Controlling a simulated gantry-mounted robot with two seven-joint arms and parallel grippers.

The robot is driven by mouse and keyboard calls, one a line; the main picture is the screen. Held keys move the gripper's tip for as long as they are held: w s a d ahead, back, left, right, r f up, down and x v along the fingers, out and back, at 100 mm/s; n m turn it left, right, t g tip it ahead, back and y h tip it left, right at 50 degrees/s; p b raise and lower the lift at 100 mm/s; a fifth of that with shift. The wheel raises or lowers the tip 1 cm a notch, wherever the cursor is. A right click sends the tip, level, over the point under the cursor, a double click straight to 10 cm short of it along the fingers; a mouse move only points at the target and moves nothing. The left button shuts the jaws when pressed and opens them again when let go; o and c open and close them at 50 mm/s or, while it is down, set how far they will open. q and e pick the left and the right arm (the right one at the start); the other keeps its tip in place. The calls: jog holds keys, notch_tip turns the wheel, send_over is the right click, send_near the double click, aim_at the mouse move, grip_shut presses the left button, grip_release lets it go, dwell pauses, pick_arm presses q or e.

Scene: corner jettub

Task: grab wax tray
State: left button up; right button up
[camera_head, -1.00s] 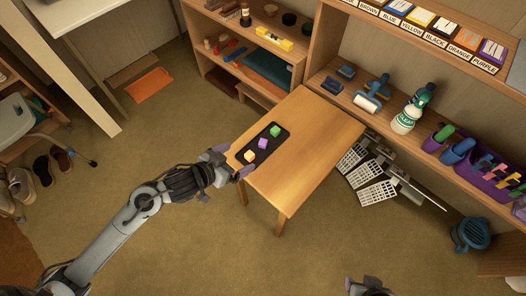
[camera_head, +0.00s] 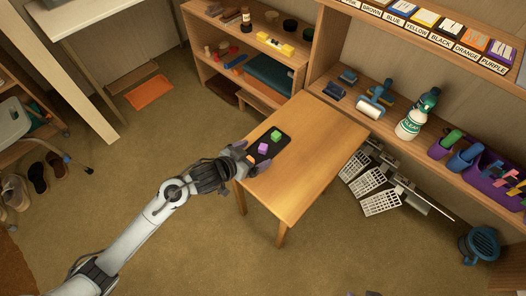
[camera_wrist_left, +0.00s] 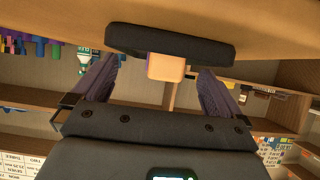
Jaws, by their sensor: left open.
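The wax tray (camera_head: 277,146) is a small black tray at the left edge of the wooden table (camera_head: 310,150). It carries a green block (camera_head: 276,136), a purple block (camera_head: 263,148) and an orange block (camera_head: 251,158). My left gripper (camera_head: 246,160) is at the tray's near end, by the orange block, which it partly hides. In the left wrist view, which looks upside down, the tray (camera_wrist_left: 170,43) and orange block (camera_wrist_left: 165,68) lie ahead between the spread fingers (camera_wrist_left: 155,75). The fingers look apart from the tray. My right gripper is not in view.
A shelf behind the table holds a blue roller (camera_head: 374,104), a white and green bottle (camera_head: 416,115) and a purple caddy (camera_head: 487,174). White grids (camera_head: 367,181) hang beside the table's right side. The middle of the tabletop is clear.

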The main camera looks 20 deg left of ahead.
pick_arm(q)
jog(key=shift+x, duration=1.4)
jog(key=c, duration=0.8)
jog(key=shift+r, duration=0.1)
